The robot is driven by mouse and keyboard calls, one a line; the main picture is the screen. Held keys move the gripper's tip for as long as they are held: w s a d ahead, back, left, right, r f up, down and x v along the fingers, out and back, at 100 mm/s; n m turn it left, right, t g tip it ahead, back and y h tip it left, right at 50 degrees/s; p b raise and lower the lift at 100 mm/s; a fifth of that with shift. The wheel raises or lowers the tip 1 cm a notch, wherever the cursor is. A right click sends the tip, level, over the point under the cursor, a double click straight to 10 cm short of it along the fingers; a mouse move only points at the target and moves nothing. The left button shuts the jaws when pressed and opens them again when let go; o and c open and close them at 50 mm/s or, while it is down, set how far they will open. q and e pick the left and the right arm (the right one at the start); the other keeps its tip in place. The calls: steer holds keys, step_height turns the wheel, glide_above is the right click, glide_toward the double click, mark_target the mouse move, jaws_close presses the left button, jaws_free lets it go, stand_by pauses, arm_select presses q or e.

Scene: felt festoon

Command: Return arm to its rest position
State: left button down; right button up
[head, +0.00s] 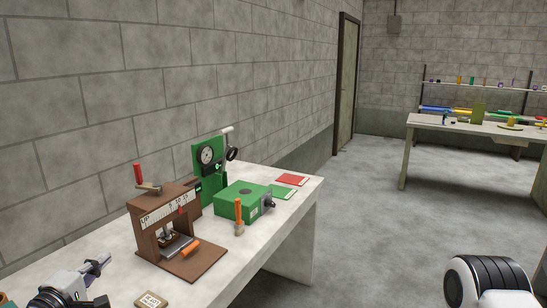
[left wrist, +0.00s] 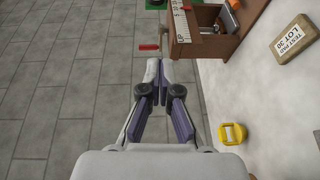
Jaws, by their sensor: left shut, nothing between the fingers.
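My left gripper (head: 101,264) is at the lower left of the head view, near the front left of the white table (head: 95,257). In the left wrist view its two fingers (left wrist: 160,72) are together and hold nothing. The floor shows beyond them, with the table on the right. My right gripper is not in view.
A brown press with a scale (head: 150,224) and a red-topped handle stands on the table; it also shows in the left wrist view (left wrist: 222,45). Behind are a green dial stand (head: 210,180) and a green box (head: 237,204). A labelled pad (head: 151,300) and yellow item (left wrist: 232,135) lie nearby.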

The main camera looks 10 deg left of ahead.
arm_select(q)
steer(key=s+d+f+m+g, duration=0.3)
steer(key=f, duration=0.5)
steer(key=s+d+f+m+g+h, duration=0.1)
steer(key=s+d+f+m+g, duration=0.25)
steer(key=f, duration=0.55)
steer(key=s+d+f+m+g, duration=0.2)
steer(key=d+f+g, duration=0.15)
steer(key=f, duration=0.45)
steer(key=s+d+f+m+g, duration=0.2)
steer(key=s+f, duration=0.2)
steer(key=s, duration=0.2)
steer(key=s+d+f+m+g+y, duration=0.1)
steer(key=s+d+f+m+g, duration=0.1)
steer(key=s, duration=0.4)
steer(key=s+d+f+m+g, duration=0.3)
steer(key=s+f+m, duration=0.1)
steer(key=s+f, duration=0.2)
steer(key=shift+s, duration=0.5)
